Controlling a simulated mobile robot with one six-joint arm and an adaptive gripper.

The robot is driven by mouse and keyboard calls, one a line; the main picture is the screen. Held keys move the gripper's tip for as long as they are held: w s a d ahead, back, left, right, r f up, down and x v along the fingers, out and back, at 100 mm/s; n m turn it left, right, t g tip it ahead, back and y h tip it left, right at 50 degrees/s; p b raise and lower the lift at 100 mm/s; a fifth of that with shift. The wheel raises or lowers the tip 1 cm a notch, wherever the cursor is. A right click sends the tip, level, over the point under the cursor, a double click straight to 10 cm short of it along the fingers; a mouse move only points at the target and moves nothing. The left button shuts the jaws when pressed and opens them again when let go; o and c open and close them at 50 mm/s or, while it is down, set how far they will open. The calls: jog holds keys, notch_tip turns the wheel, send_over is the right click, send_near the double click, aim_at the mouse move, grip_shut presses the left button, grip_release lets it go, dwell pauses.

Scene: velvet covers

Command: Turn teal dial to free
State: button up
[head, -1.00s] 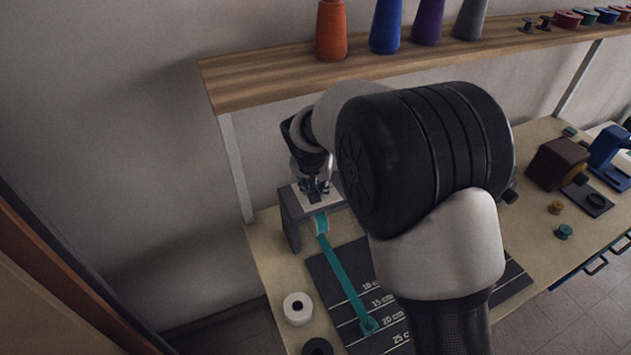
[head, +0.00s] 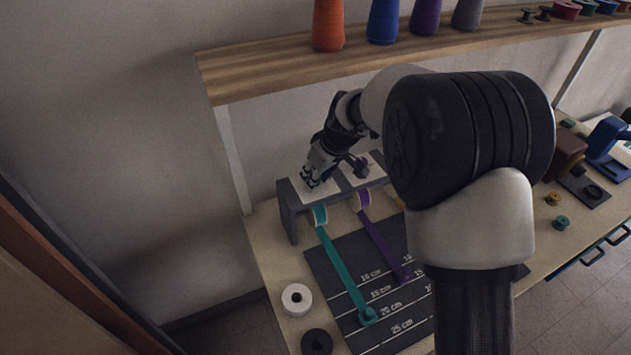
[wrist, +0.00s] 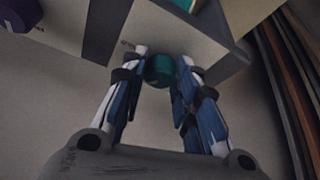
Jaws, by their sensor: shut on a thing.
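The teal dial (wrist: 160,70) sits on a pale panel (wrist: 165,25) in the wrist view, between my two fingers. My gripper (head: 310,178) is shut on the dial at the left end of the grey ribbon stand (head: 289,215). In the head view my fingers hide the dial. Small dark marks on the panel beside the dial are too blurred to read. A teal ribbon (head: 340,265) hangs from the stand's front below the dial and runs down over the dark measuring mat (head: 405,325).
A purple ribbon (head: 383,242) lies right of the teal one, and a purple dial (wrist: 18,14) shows in the wrist view. A wooden shelf (head: 270,73) with thread cones runs above the stand. A white roll (head: 297,299) sits left of the mat.

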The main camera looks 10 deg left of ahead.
jog(key=n+b, duration=0.1)
jog(key=n+g, duration=0.1)
jog(key=n, duration=0.1)
jog(key=shift+w+d+f+n+y+b, duration=0.1)
jog(key=shift+w+f+n+y+b, duration=0.05)
jog(key=shift+n+y+b, duration=0.2)
jog(key=shift+w+n+g, duration=0.1)
jog(key=shift+n+g, duration=0.8)
jog(key=shift+n, duration=0.75)
jog(key=o, duration=1.1)
jog(key=shift+c, duration=0.2)
jog(key=shift+r, duration=0.2)
